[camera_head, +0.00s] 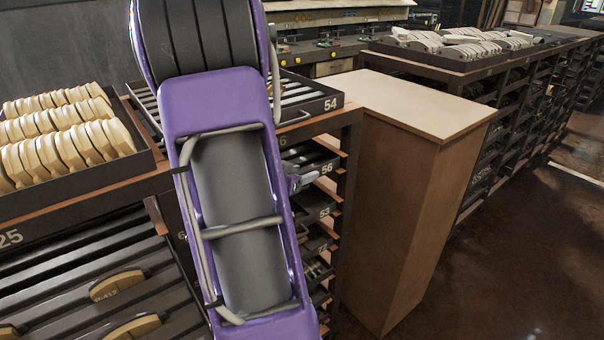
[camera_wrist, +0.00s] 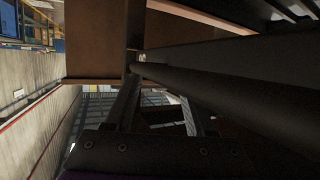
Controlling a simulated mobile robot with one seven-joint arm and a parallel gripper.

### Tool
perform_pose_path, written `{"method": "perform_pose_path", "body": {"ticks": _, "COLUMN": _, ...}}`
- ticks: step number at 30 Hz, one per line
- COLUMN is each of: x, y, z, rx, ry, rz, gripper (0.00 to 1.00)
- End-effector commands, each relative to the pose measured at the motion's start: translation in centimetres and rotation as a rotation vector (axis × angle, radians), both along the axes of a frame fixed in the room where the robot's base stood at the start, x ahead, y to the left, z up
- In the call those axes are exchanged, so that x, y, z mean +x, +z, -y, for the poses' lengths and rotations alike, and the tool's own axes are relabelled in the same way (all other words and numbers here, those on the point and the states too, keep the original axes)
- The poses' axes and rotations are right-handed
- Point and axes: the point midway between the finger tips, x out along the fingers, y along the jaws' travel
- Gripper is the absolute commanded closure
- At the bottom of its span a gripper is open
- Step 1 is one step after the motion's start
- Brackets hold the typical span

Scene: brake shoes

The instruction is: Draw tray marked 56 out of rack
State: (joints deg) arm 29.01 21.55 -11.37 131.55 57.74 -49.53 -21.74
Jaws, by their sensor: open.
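The dark tray marked 56 (camera_head: 318,168) sits in the rack (camera_head: 345,190), its numbered front showing just below the top level. My purple arm hides its left part. My gripper (camera_head: 303,181) is at the front of this tray, by the left of the number; only a small grey part shows past the arm. In the wrist view my gripper (camera_wrist: 160,92) has its two fingers spread apart. A dark bar or tray edge (camera_wrist: 230,70) runs close by the fingertips. I cannot tell whether it lies between them or touches them.
The tray marked 54 (camera_head: 331,104) lies on top of the rack, and the tray marked 53 (camera_head: 322,213) is below. A tall brown cabinet (camera_head: 415,150) stands close on the right. A tray of tan shoes (camera_head: 60,135) is at left. Dark floor is open at right.

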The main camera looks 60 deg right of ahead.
Motion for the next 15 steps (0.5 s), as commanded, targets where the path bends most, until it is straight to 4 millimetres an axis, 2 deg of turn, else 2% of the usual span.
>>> {"method": "perform_pose_path", "body": {"ticks": 1, "x": 0.01, "y": 0.01, "z": -0.02, "rx": 0.000, "ry": 0.000, "rz": 0.000, "gripper": 0.45}}
{"method": "perform_pose_path", "body": {"ticks": 10, "x": -0.04, "y": -0.02, "z": -0.05, "rx": 0.001, "ry": -0.001, "rz": 0.000, "gripper": 0.99}}
{"method": "perform_pose_path", "body": {"ticks": 15, "x": -0.12, "y": -0.08, "z": -0.05, "rx": 0.002, "ry": -0.002, "rz": -0.002, "gripper": 1.00}}
